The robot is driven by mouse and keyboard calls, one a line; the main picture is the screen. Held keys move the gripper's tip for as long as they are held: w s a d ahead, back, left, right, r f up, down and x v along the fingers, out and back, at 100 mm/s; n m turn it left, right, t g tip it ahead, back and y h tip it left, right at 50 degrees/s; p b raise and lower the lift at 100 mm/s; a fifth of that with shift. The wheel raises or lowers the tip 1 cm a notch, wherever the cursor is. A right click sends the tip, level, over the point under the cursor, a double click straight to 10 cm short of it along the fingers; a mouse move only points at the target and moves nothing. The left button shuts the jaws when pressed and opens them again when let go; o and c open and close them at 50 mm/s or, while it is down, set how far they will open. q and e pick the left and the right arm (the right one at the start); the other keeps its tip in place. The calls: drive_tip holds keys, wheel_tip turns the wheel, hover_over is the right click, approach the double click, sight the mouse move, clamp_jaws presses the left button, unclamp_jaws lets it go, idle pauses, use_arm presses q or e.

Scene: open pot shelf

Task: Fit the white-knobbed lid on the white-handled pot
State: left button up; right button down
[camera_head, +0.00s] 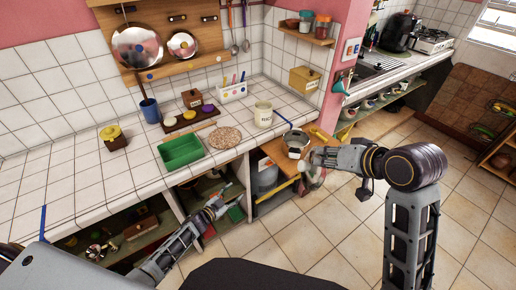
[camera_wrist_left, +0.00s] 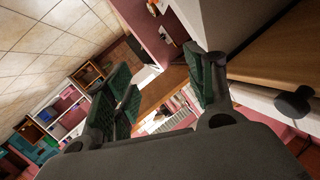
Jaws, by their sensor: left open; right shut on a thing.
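An open grey pot (camera_head: 296,141) with a dark inside stands upright at the wooden board right of the tiled counter. The colour of its handle is too small to tell. My right gripper (camera_head: 307,162) is beside the pot's lower right side and shut on a pale, greyish rounded thing (camera_head: 313,181), which looks like a lid. The fingers hide part of it, and I cannot make out a white knob. My left gripper (camera_head: 218,205) is open and empty in front of the lower shelf. In the left wrist view its two fingers (camera_wrist_left: 165,92) stand apart with nothing between them.
The counter (camera_head: 75,172) carries a green tray (camera_head: 181,152), a round woven mat (camera_head: 225,138) and a cream canister (camera_head: 263,114). Shiny round pieces (camera_head: 138,46) hang on the wall rack. Under the counter, the open shelf (camera_head: 140,243) holds several things. The tiled floor (camera_head: 335,235) is clear.

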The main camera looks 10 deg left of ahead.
use_arm(q)
drive_tip(key=w+d+r+m+g+h, duration=0.1)
drive_tip(key=d+r+m+h, duration=0.2)
drive_tip(key=r, duration=0.6)
drive_tip(key=w+d+r+m+g+h, duration=0.15)
drive_tip(key=r+m+h, duration=0.25)
drive_tip(key=r, duration=0.4)
drive_tip(key=w+d+r+m+h, duration=0.1)
drive_tip(key=d+r+m+h, duration=0.25)
drive_tip(key=r, duration=0.55)
drive_tip(key=s+d+r+m+g+h, duration=0.2)
drive_tip(key=s+d+r+m+g, duration=0.2)
drive_tip(key=r+m+g, duration=0.4)
drive_tip(key=m+g+y, duration=0.3)
drive_tip(key=m, duration=0.2)
approach(299, 165)
drive_tip(key=w+a, duration=0.1)
drive_tip(key=a, duration=0.1)
drive_tip(key=shift+s+r+g+y, duration=0.25)
drive_tip(key=shift+s+r+g, duration=0.2)
drive_tip(key=shift+r, duration=0.3)
drive_tip(key=shift+w, duration=0.1)
drive_tip(key=shift+x, duration=6)
drive_tip(key=shift+f, duration=0.1)
